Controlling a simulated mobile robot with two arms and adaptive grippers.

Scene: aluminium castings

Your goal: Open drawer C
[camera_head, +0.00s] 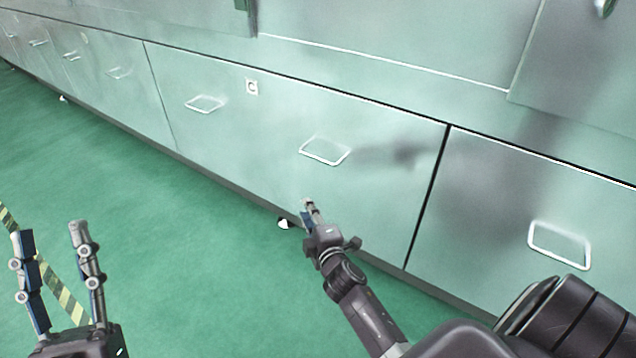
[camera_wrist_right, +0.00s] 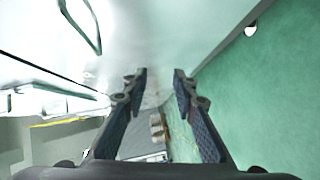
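Drawer C (camera_head: 270,135) is a wide metal front low on the cabinet, marked with a small C label (camera_head: 251,87). It looks flush with the fronts beside it. It carries two loop handles, a left one (camera_head: 204,104) and a right one (camera_head: 325,151). My right gripper (camera_head: 308,207) is in front of the drawer's lower part, below the right handle in the picture. In the wrist view its two fingers (camera_wrist_right: 160,85) stand apart with nothing between them. A handle (camera_wrist_right: 82,24) shows at that view's upper left. My left gripper (camera_head: 52,232) is open and empty over the floor.
Another drawer front with a handle (camera_head: 560,245) is to the right. More fronts with handles (camera_head: 119,73) run to the left. The green floor (camera_head: 170,240) is mostly clear, with a striped line (camera_head: 68,300) near my left gripper.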

